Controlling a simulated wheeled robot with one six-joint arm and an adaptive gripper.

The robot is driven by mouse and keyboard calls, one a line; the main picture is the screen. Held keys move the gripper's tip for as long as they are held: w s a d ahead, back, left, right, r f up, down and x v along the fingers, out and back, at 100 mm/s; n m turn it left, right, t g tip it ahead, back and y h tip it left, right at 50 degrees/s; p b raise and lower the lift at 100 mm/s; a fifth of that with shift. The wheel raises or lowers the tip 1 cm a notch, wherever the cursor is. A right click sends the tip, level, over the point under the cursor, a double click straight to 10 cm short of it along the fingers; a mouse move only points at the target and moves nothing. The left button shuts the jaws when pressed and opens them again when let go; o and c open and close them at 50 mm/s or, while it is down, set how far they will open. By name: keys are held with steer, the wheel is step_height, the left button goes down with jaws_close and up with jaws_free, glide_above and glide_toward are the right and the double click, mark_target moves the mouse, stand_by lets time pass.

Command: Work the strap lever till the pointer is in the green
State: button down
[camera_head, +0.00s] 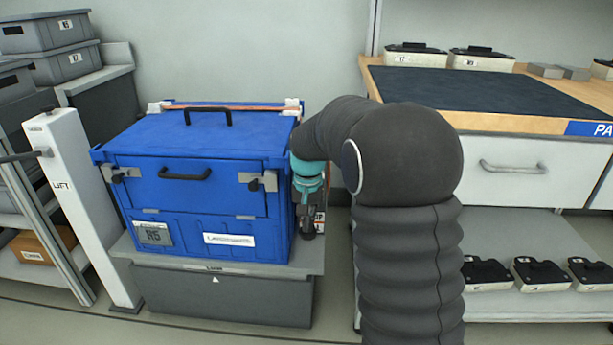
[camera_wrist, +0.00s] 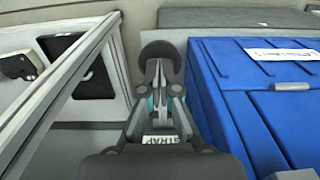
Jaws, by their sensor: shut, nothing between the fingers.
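My gripper (camera_head: 308,234) is beside the right side of the blue crate (camera_head: 150,185), pointing down. In the wrist view its fingers (camera_wrist: 163,75) are shut with nothing held. A dark rounded part (camera_wrist: 160,50) shows just beyond the fingertips; it may be the lever's end, but I cannot tell if they touch. A label reading STRAP (camera_wrist: 160,140) shows between the finger links. An orange strap (camera_head: 235,107) runs across the back of the crate's lid. The dial, its pointer and the green zone are hidden in both views.
The crate stands on a grey base (camera_head: 220,295). A white post marked LIFT (camera_head: 75,195) with a side handle stands left. A workbench (camera_head: 550,120) with a drawer and lower shelf is at the right. Grey bins (camera_head: 45,35) are stacked at far left.

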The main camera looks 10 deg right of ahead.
steer(key=shift+f, duration=0.1)
steer(key=shift+s+a+f+b, duration=0.1)
steer(key=shift+s+f+b, duration=0.05)
steer(key=shift+f+b, duration=0.4)
steer(key=shift+f, duration=0.15)
steer(key=shift+s+f, duration=0.1)
steer(key=shift+f, duration=0.55)
steer(key=shift+b, duration=0.3)
steer(key=shift+f, duration=0.1)
